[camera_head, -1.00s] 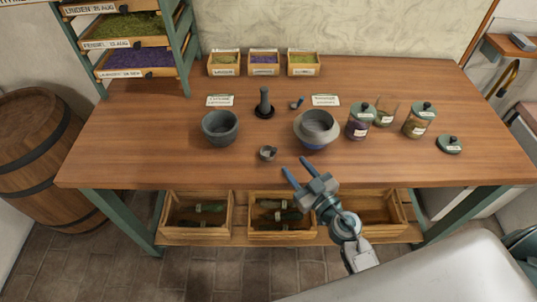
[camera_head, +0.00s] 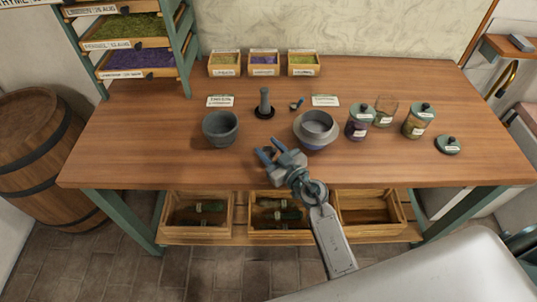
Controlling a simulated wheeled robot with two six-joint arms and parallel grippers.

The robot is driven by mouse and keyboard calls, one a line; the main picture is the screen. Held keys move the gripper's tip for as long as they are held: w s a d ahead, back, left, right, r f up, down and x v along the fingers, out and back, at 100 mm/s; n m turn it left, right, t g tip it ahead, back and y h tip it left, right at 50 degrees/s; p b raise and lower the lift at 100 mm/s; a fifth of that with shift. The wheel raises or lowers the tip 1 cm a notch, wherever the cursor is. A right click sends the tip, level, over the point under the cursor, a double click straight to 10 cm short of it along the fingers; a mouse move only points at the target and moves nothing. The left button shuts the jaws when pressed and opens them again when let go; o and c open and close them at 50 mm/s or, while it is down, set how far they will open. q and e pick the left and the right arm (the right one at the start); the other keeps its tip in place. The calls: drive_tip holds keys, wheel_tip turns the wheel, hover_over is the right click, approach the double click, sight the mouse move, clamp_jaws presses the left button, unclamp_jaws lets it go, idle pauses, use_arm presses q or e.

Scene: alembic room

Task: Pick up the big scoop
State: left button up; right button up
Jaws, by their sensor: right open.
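My right gripper (camera_head: 270,150) is over the front middle of the wooden table (camera_head: 160,155), its fingers apart and pointing away from me. The larger scoop, a small dark cup shape in the earlier frame, lay at this spot. The gripper now covers it, so I cannot tell whether it is between the fingers. A smaller scoop (camera_head: 297,104) lies farther back, between the pestle and a label card. My left gripper is out of view.
A dark mortar (camera_head: 220,129) stands left of my gripper, and a grey bowl (camera_head: 316,130) close on its right. The pestle (camera_head: 265,104) stands upright behind. Lidded jars (camera_head: 360,122) (camera_head: 418,121) and an open glass jar (camera_head: 385,111) stand to the right. The front left tabletop is clear.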

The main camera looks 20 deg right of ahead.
drive_tip(key=shift+w+a, duration=0.1)
drive_tip(key=shift+w, duration=0.15)
drive_tip(key=shift+s, duration=0.15)
drive_tip(key=shift+c, duration=1.3)
clamp_jaws()
drive_tip(key=shift+r, duration=0.1)
drive_tip(key=shift+r+p, duration=0.5)
drive_tip(key=shift+r, duration=0.1)
drive_tip(key=s+d+r, duration=0.1)
drive_tip(key=s+r, duration=0.1)
drive_tip(key=s, duration=0.6)
drive_tip(key=s+d+r, duration=0.1)
drive_tip(key=s, duration=0.6)
drive_tip(key=shift+s+d+r+p, duration=0.2)
drive_tip(key=shift+s+r+p, duration=0.15)
drive_tip(key=shift+s, duration=0.05)
